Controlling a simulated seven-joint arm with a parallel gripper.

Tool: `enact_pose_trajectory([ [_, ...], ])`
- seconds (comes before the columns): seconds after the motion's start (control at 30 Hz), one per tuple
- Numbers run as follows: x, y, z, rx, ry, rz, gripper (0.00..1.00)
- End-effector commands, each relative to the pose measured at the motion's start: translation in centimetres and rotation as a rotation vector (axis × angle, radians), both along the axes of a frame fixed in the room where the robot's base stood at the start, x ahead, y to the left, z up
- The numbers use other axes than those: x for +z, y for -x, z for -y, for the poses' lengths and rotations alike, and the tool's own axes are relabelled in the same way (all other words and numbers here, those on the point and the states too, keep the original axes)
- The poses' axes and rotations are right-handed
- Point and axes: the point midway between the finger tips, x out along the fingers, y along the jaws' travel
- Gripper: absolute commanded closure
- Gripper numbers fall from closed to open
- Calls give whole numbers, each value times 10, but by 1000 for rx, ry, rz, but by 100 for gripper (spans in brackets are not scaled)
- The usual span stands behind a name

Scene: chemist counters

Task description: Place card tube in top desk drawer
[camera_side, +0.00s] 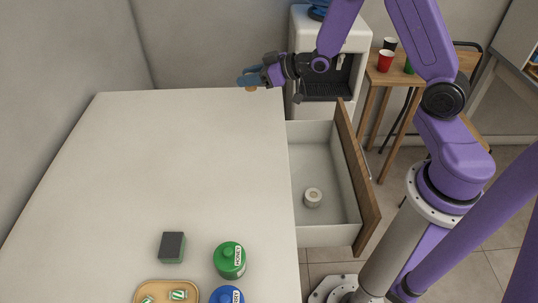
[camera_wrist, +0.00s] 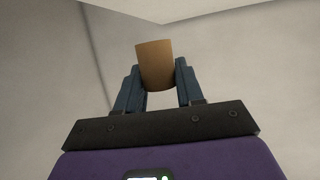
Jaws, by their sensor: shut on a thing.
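My gripper (camera_side: 250,79) is near the far edge of the white desk in the side view, to the left of the drawer. In the wrist view my gripper (camera_wrist: 160,85) is shut on the brown card tube (camera_wrist: 155,64), which sticks out beyond the blue fingers. In the side view only a small brown part of the tube shows by the fingers. The top desk drawer (camera_side: 348,160) is pulled open to the right of the desk.
The white desk top (camera_side: 170,165) is mostly clear. A dark box (camera_side: 172,247), a green canister (camera_side: 229,259), a blue lid (camera_side: 227,295) and a wooden tray (camera_side: 147,290) stand near its front. A white dispenser (camera_side: 305,30) stands behind the drawer.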

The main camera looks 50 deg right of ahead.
Motion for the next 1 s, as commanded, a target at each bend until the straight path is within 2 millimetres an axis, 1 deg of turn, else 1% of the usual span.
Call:
enact_pose_trajectory([
  [0.03,11,0,0,0,0,7,91],
  [0.2,36,0,2,-11,0,3,91],
  [0.47,37,-1,36,-225,-2,-1,91],
  [0.57,38,1,53,-325,-1,-1,91],
  [0.73,38,11,89,-520,0,-1,91],
  [0.9,36,29,127,-719,2,-1,91],
  [1.0,34,41,146,-821,2,-1,91],
])
